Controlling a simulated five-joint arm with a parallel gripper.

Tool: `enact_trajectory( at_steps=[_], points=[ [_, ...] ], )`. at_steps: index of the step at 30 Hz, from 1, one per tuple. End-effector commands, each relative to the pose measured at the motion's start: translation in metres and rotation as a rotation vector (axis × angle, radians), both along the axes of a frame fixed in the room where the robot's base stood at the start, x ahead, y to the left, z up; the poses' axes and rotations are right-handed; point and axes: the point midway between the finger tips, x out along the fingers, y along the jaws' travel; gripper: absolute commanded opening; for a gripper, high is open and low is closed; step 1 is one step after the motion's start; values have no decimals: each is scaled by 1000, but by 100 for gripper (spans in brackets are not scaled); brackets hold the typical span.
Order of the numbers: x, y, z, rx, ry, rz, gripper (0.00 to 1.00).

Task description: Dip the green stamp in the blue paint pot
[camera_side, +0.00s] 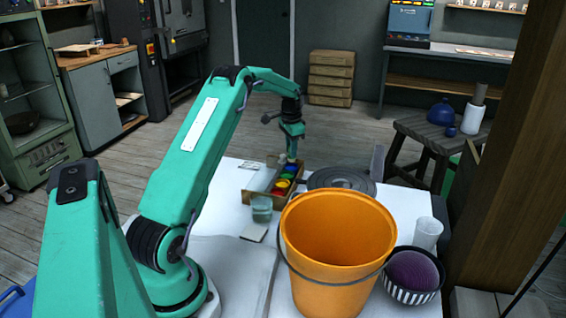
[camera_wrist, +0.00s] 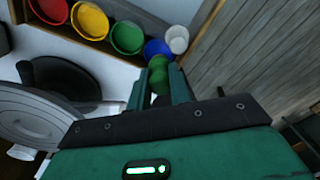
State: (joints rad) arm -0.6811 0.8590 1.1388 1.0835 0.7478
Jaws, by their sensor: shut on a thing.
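My gripper (camera_side: 291,140) hangs over the far end of the paint tray (camera_side: 263,200). In the wrist view my gripper (camera_wrist: 160,84) is shut on the green stamp (camera_wrist: 159,76), which stands between the two fingers. The blue paint pot (camera_wrist: 157,48) is just beyond the stamp's tip, which overlaps its near edge in the picture. I cannot tell whether the tip is above the pot or inside it. In the side view the blue pot (camera_side: 291,168) is right below my gripper, and the stamp is too small to make out.
A grey round disc (camera_side: 341,181) lies close to the tray. A large orange bucket (camera_side: 335,260) stands at the table's front. Wooden floor lies past the tray.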

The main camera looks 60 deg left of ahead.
Motion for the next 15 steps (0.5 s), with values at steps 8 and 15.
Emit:
enact_trajectory(
  at_steps=[8, 15],
  points=[
    [0, 0, -19, -2, 2, 0, 0],
    [0, 0, -33, -1, 1, 0, 0]
  ],
)
